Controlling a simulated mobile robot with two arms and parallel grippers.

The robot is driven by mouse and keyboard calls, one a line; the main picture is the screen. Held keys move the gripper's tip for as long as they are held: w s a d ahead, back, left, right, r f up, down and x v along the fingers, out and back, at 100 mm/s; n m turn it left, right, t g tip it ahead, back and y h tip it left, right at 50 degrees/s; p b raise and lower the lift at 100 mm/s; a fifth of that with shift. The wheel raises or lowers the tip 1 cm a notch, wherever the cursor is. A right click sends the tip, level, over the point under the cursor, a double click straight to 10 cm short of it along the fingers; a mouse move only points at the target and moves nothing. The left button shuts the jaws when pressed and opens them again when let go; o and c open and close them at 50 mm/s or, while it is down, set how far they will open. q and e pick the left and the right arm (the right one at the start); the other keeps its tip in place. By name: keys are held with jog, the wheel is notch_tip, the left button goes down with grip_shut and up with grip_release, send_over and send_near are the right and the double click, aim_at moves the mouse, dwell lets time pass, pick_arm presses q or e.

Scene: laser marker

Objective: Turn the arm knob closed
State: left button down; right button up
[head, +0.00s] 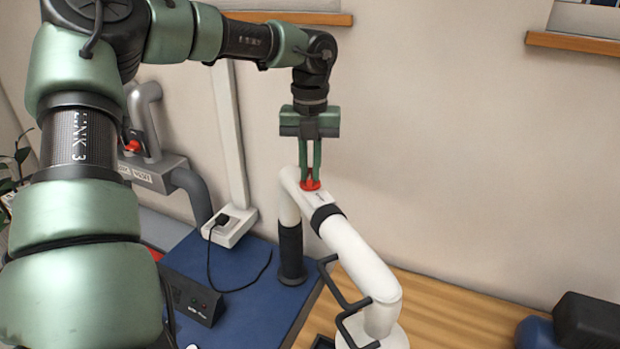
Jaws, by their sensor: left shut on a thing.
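The red arm knob (310,185) sits on top of the white extraction arm (355,250), near its upper bend. My left gripper (311,180) points straight down from above, with its two green fingers shut on the knob. The fingers hide part of the knob, so I cannot tell how far it is turned. My right gripper is not in view.
A grey pipe assembly with another red knob (132,146) stands at the left behind my arm. A black control box (192,296) and a white power strip (230,226) are on the left. A black case (588,320) is at the lower right.

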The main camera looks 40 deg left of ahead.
pick_arm(q)
jog(key=m+b, duration=0.1)
jog(key=m, duration=0.2)
jog(key=shift+f, duration=0.1)
jog(key=m, duration=0.2)
jog(key=shift+m+b, duration=0.3)
jog(key=shift+b, duration=0.1)
jog(key=m, duration=0.3)
jog(key=shift+m, duration=1.7)
jog(key=c, duration=1.5)
grip_release()
jog(key=shift+w, duration=0.1)
jog(key=shift+r, duration=0.2)
